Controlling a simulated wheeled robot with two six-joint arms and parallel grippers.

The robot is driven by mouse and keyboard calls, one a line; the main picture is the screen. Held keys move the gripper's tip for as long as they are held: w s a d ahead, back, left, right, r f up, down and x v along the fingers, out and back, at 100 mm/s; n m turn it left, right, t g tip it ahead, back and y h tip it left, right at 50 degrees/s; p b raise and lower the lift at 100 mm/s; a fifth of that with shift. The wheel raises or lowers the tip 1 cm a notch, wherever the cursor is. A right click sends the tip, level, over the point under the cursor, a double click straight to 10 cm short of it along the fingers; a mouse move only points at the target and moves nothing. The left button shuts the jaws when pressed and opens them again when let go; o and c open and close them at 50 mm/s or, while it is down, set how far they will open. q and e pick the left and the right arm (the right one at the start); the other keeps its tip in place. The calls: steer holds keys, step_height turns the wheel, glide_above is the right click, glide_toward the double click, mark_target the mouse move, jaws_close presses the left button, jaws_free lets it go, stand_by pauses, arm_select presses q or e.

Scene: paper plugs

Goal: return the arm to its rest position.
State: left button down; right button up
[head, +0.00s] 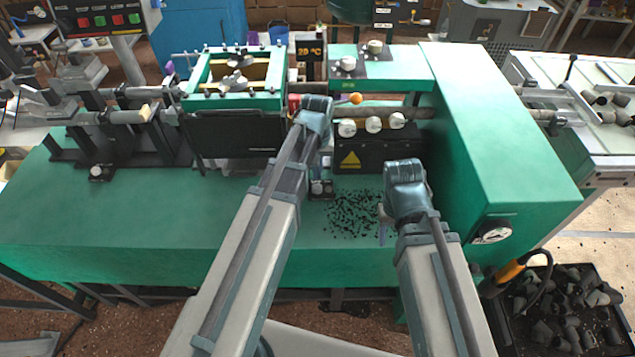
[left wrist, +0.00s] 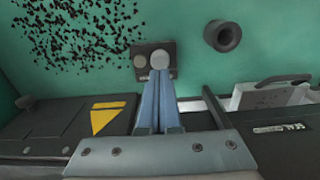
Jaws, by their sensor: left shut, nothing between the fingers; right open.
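My left arm reaches forward over the green machine (head: 120,220). My left gripper (head: 323,178) points down at a small dark box with round pale buttons (head: 318,190). In the left wrist view, my left gripper (left wrist: 160,74) has its blue fingers together and empty. Their tips overlap the box (left wrist: 143,55) beside a pale button; I cannot tell whether they touch. My right gripper (head: 383,230) is open over the green surface, right of the black crumbs. Its fingers are partly hidden by its own wrist.
Black crumbs (head: 353,213) lie between the arms and show in the left wrist view (left wrist: 65,35). A dark hollow plug (left wrist: 222,36) lies nearby. A black panel with a yellow triangle (head: 375,153) stands behind. A tall green housing (head: 490,130) bounds the right; the front-left surface is clear.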

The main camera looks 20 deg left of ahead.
arm_select(q)
steer(key=shift+r, duration=0.55)
steer(key=shift+f, duration=0.1)
arm_select(e)
steer(key=shift+r, duration=0.45)
arm_select(q)
steer(key=shift+s+d, duration=0.25)
steer(key=s+d+m+y, duration=0.1)
steer(key=s+d+m, duration=0.6)
steer(key=s+d, duration=0.3)
steer(key=s, duration=0.4)
steer(key=shift+s+d, duration=0.4)
